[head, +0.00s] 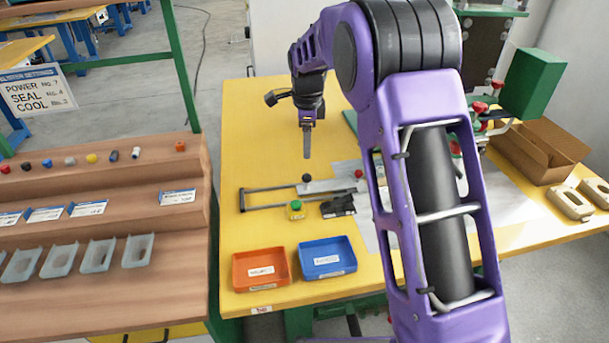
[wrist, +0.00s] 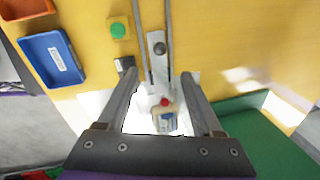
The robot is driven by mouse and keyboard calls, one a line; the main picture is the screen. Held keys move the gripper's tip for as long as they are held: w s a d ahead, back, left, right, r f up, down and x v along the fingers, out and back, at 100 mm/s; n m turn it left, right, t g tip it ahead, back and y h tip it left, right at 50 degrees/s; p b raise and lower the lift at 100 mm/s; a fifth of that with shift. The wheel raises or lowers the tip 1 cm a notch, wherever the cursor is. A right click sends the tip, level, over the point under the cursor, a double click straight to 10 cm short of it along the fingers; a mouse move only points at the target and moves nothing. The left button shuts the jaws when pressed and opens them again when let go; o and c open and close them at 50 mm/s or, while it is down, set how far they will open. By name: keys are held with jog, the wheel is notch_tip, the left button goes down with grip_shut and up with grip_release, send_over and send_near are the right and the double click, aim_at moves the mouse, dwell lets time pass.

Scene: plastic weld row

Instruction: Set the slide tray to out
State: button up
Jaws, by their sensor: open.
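The slide tray (head: 328,187) is a pale metal plate on two grey rails (head: 265,207) on the yellow table. It sits at the rails' right end, toward the green machine; the rails to its left are bare. A black knob (head: 307,178) stands at its left end. In the wrist view the tray's plate (wrist: 156,66) and dark knob (wrist: 159,48) show between my fingers. My gripper (head: 307,156) is open and empty, pointing down above and behind the knob in the head view. It also shows in the wrist view (wrist: 158,78). I cannot tell its exact height.
A green button box (head: 296,210) and a black block (head: 338,206) stand just in front of the rails. Orange (head: 260,285) and blue (head: 345,264) bins lie at the front edge. A cardboard box (head: 550,155) is at the right. The table behind the rails is clear.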

aim_at(306, 174)
jog(key=w+f, duration=0.1)
jog(key=f, duration=0.8)
jog(key=w+f+b, duration=0.1)
jog(key=f, duration=0.3)
jog(key=shift+w+f, duration=0.25)
jog(key=shift+w, duration=0.1)
jog(key=shift+c, duration=0.2)
grip_shut()
dwell(0.5)
